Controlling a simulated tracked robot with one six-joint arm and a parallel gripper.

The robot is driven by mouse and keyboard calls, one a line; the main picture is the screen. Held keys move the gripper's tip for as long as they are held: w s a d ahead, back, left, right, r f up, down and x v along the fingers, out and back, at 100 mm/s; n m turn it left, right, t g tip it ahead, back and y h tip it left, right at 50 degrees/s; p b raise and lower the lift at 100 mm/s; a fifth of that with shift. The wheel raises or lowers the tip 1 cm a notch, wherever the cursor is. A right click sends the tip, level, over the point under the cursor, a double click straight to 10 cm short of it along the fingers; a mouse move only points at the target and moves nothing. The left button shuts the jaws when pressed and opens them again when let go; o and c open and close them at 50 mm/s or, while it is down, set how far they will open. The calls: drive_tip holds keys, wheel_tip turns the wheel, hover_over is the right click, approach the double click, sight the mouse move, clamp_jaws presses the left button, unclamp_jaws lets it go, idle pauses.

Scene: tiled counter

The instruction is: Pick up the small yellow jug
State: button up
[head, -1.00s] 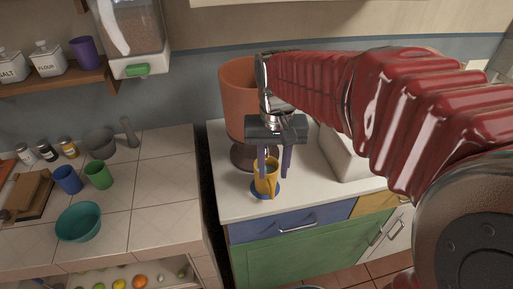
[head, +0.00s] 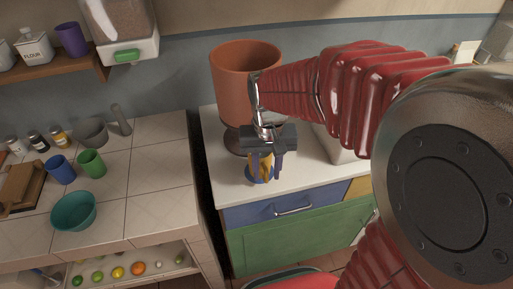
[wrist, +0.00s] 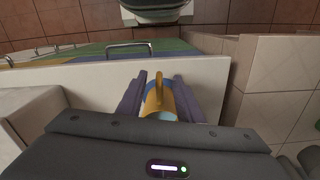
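The small yellow jug (head: 265,164) stands upright on a blue round mat (head: 254,180) on the white counter, near its front edge. My gripper (head: 267,178) is above it, pointing down, with its two purple fingers one on each side of the jug. In the wrist view the jug (wrist: 157,101) sits between the spread fingers (wrist: 160,76), its handle toward the top of the picture. The fingers look open around it; whether either touches it is hard to tell. The fingers hide part of the jug in the head view.
A large terracotta pot (head: 243,85) stands close behind my gripper. A white box-like thing (head: 342,148) is to the right, partly hidden by my arm. A gap separates the white counter from the tiled counter (head: 150,185), which holds a teal bowl (head: 73,211) and cups.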

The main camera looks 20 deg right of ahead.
drive_tip(key=shift+f, duration=1.4)
drive_tip(key=shift+c, duration=0.4)
clamp_jaws()
